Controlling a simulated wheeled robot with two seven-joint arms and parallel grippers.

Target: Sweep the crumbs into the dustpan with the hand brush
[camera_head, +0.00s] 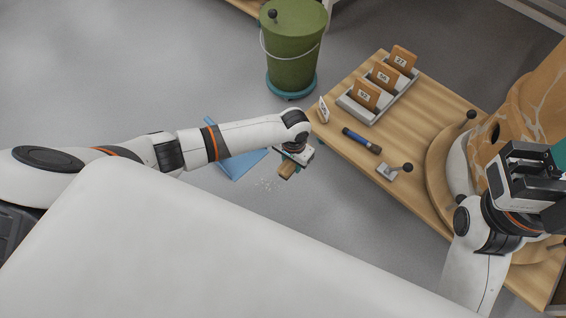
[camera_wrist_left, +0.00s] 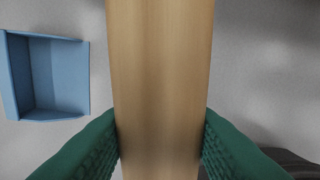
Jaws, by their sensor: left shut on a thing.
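My left gripper (camera_head: 292,160) is low over the floor, shut on the hand brush (camera_head: 286,171). The brush's plain wooden handle (camera_wrist_left: 160,80) fills the middle of the left wrist view between my green finger pads; its bristles cannot be made out. The blue dustpan (camera_head: 238,165) lies on the floor left of the brush, partly behind my left forearm. It also shows at the left of the left wrist view (camera_wrist_left: 48,80), looking empty. Pale crumbs (camera_head: 266,184) are scattered on the floor just left of and below the brush. My right gripper (camera_head: 528,178) is at the far right, its fingers unclear.
A wooden table (camera_head: 425,100) stands to the right, with a grey rack (camera_head: 352,105) of numbered sherds, a blue-black tool (camera_head: 361,141) and a small knobbed block (camera_head: 390,172). A green bin (camera_head: 292,50) stands behind. The grey floor around the crumbs is clear.

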